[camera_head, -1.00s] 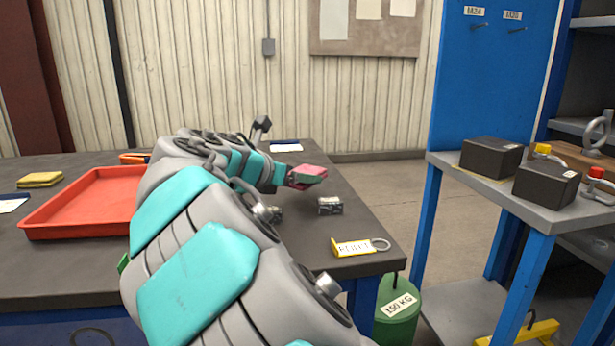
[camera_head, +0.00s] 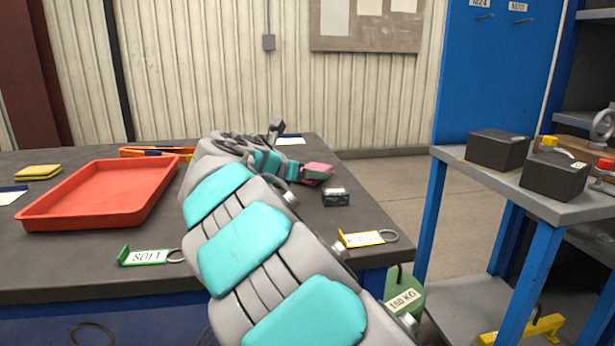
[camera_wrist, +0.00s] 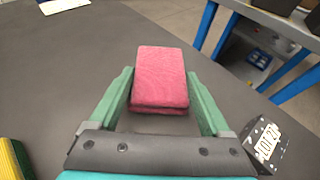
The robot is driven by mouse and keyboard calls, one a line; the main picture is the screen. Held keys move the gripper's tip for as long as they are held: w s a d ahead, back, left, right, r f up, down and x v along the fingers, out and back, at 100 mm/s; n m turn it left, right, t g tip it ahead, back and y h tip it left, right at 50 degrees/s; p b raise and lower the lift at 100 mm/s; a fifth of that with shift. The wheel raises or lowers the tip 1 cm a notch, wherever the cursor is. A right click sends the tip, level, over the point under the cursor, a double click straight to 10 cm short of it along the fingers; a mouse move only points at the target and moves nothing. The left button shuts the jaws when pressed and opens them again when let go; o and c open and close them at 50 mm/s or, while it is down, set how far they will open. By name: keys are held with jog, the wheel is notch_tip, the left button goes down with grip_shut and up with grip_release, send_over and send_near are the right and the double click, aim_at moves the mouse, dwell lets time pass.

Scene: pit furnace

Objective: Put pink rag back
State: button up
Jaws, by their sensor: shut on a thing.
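The pink rag (camera_wrist: 160,75) is a folded pad between the two green fingers of my gripper (camera_wrist: 161,90) in the wrist view. The fingers touch its sides and the table shows beneath it; how high it is above the table I cannot tell. In the head view the pink rag (camera_head: 318,169) shows at the end of my arm, near the far right part of the dark table (camera_head: 60,265). My gripper (camera_head: 308,174) is partly hidden by my own arm there.
A small metal block (camera_head: 336,197) is close to my gripper. Green (camera_head: 148,257) and yellow (camera_head: 362,238) tags lie at the front edge. A blue-legged stand (camera_head: 545,200) is at right.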

jog(key=o, duration=1.2)
jog(key=shift+f, duration=0.1)
jog(key=shift+s+a+r, duration=0.15)
jog(key=shift+s+r, duration=0.05)
jog(key=shift+r, duration=0.05)
jog(key=v, duration=1.1)
jog(key=shift+s+r, duration=0.1)
jog(key=shift+s, duration=0.1)
